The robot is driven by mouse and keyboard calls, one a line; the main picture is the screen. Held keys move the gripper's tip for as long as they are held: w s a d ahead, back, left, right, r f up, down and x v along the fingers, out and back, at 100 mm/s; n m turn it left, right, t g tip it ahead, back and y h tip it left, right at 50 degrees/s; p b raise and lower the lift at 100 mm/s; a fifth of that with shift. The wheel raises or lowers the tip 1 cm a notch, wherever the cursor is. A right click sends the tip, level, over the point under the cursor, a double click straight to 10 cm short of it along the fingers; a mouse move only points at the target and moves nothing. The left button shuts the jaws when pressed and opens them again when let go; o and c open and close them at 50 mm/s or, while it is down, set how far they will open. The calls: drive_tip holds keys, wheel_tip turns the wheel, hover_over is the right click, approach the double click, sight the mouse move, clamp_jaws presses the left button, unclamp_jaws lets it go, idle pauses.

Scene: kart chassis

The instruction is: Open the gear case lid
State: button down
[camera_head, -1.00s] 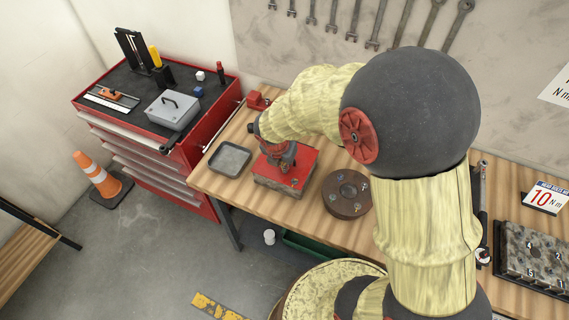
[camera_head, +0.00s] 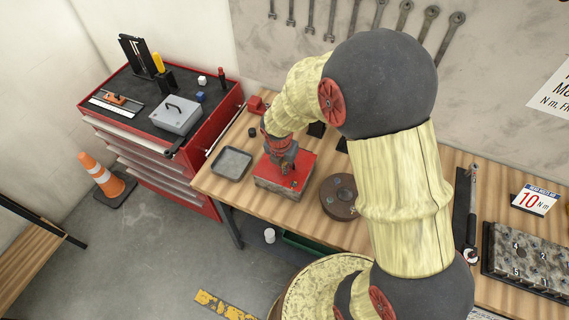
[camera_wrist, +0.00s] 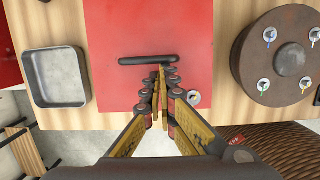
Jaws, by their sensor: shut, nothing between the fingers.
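The gear case (camera_head: 277,188) is a metal box with a flat red lid (camera_head: 300,163) on the wooden bench. In the wrist view the red lid (camera_wrist: 110,95) fills the middle, with a dark bar handle (camera_wrist: 148,60) across it and a small round fitting (camera_wrist: 194,98) at its right. My gripper (camera_head: 287,167) points down over the lid. In the wrist view my gripper (camera_wrist: 160,76) is shut and empty, its tips just on the near side of the handle. I cannot tell whether they touch the handle or lid. The lid looks closed.
A grey tray (camera_head: 232,150) lies left of the case. A round brown part (camera_head: 336,195) with several bolts stands close at its right. A red tool cart (camera_head: 216,128) holding a grey handled box (camera_head: 176,115) is at the left. Wrenches (camera_head: 433,25) hang on the back wall.

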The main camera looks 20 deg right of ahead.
drive_tip(key=shift+w+d+r+g+y+p, duration=0.2)
drive_tip(key=shift+r+p, duration=0.25)
drive_tip(key=shift+p, duration=0.75)
drive_tip(key=shift+w+d+r+g+y+p, duration=0.1)
drive_tip(key=shift+r+g+y+p, duration=0.25)
drive_tip(key=shift+p, duration=0.85)
drive_tip(key=shift+w+d+r+g+y+p, duration=0.15)
drive_tip(key=shift+r+p, duration=0.4)
drive_tip(key=shift+p, duration=0.65)
drive_tip(key=r+p, duration=0.1)
drive_tip(key=w+d+p, duration=0.1)
drive_tip(key=p, duration=0.1)
drive_tip(key=shift+r, duration=0.35)
drive_tip(key=w+d+r, duration=0.3)
drive_tip(key=w+d, duration=0.2)
drive_tip(key=shift+r, duration=0.3)
